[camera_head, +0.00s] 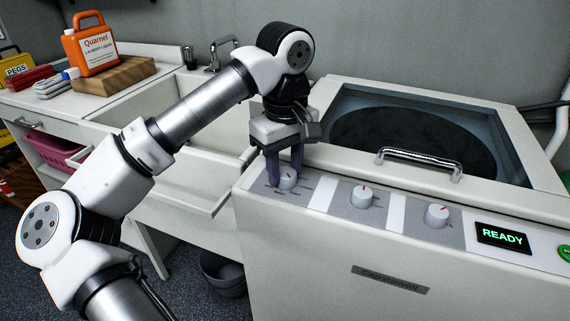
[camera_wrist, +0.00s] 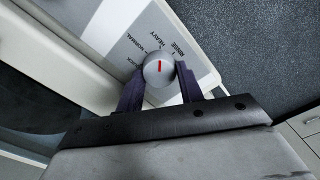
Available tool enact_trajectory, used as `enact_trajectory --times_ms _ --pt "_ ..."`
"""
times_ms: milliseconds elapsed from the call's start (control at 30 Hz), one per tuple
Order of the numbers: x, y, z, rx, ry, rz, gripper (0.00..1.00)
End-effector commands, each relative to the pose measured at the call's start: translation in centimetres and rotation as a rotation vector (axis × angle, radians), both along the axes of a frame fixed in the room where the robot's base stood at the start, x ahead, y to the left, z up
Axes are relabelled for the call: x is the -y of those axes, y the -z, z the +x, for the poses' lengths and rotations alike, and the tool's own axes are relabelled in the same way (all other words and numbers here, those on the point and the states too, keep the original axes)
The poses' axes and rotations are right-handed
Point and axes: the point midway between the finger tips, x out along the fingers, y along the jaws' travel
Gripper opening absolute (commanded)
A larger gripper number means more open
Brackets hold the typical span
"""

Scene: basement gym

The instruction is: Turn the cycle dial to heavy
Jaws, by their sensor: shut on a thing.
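The cycle dial (camera_head: 288,177) is the leftmost of three round grey knobs on the washer's front panel. In the wrist view the dial (camera_wrist: 158,72) has a red mark pointing up the picture, towards the label HEAVY (camera_wrist: 156,41), with RINSE just right of it. NORMAL and a partly hidden label lie to the left. Whether the mark lines up exactly with HEAVY is hard to tell. My gripper (camera_head: 284,177) points down at the dial. Its two purple fingers are shut on the dial, one on each side, as the wrist view also shows (camera_wrist: 160,73).
Two more knobs, the middle one (camera_head: 363,197) and the right one (camera_head: 437,215), sit along the panel beside a READY display (camera_head: 503,238). A chrome handle (camera_head: 420,160) stands up from the lid.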

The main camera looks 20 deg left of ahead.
Motion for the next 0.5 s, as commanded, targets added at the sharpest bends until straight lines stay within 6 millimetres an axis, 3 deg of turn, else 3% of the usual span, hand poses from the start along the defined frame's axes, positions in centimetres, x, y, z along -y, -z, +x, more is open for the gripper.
enact_trajectory --times_ms 33,200,500 --pt "0.06 -0.11 0.05 0.002 0.0 -0.002 0.39" --pt "0.03 -0.07 0.03 0.002 0.0 -0.001 0.59" --pt "0.0 -0.24 0.02 0.001 -0.001 0.0 0.59"
